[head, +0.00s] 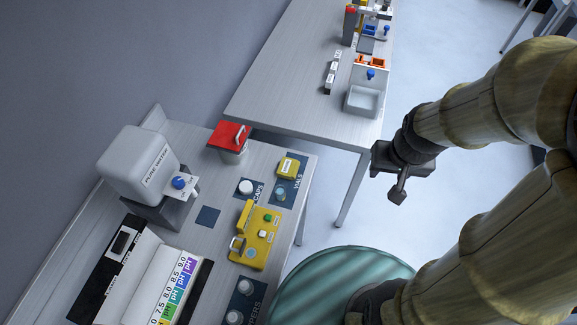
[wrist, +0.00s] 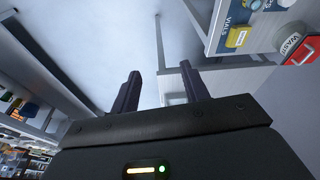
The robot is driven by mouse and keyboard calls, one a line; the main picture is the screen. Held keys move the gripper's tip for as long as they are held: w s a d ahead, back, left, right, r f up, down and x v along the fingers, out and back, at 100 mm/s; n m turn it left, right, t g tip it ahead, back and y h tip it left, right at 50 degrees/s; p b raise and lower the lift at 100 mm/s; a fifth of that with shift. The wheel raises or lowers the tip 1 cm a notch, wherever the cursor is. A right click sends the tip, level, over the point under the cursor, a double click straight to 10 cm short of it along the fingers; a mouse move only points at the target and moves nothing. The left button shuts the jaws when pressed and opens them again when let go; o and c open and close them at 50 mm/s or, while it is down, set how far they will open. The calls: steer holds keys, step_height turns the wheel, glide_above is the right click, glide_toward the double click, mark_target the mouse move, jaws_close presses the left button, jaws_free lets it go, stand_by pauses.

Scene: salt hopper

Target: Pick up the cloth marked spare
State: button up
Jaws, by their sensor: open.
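I cannot make out a cloth marked spare in either view. My gripper (head: 397,185) hangs in the air at the right of the head view, right of the bench and in front of the far table, apart from both. In the wrist view my gripper (wrist: 163,82) shows two dark fingers spread apart with nothing between them. Beyond the fingers are floor and part of a table.
The near bench bears a pure water tank (head: 137,160), a red-lidded container (head: 230,138), a yellow device (head: 258,240) and a pH colour chart (head: 178,285). The far table (head: 290,75) holds a white hopper (head: 365,92) and small items. A round greenish top (head: 335,285) is below my arm.

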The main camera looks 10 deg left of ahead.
steer(key=o, duration=0.4)
steer(key=shift+f, duration=0.4)
steer(key=shift+c, duration=0.2)
steer(key=o, duration=0.5)
step_height(320, 180, down, 7)
steer(key=a+m+g+y+b, duration=0.1)
steer(key=m+g+b, duration=0.1)
steer(key=m+b, duration=0.2)
steer(key=shift+w+f, duration=0.2)
steer(key=shift+w, duration=0.15)
steer(key=w+a+f+m+g+y+b, duration=0.1)
steer(key=w+a+f+m+y+b, duration=0.25)
steer(key=f+m+b, duration=0.2)
steer(key=w+a+f+m+y+b, duration=0.2)
steer(key=a+f+m+y+b, duration=0.15)
steer(key=f+m+y, duration=0.2)
steer(key=w+m+y+b, duration=0.1)
steer(key=w+m+t+y+b, duration=0.1)
steer(key=w+m, duration=0.1)
steer(key=w+r+m+t+y, duration=0.1)
steer(key=w, duration=0.1)
steer(key=shift+a+m+b, duration=0.3)
steer(key=shift+b, duration=0.1)
glide_toward(288, 168)
steer(key=x, duration=0.5)
steer(key=shift+a+r+b, duration=0.15)
steer(key=shift+b, duration=0.25)
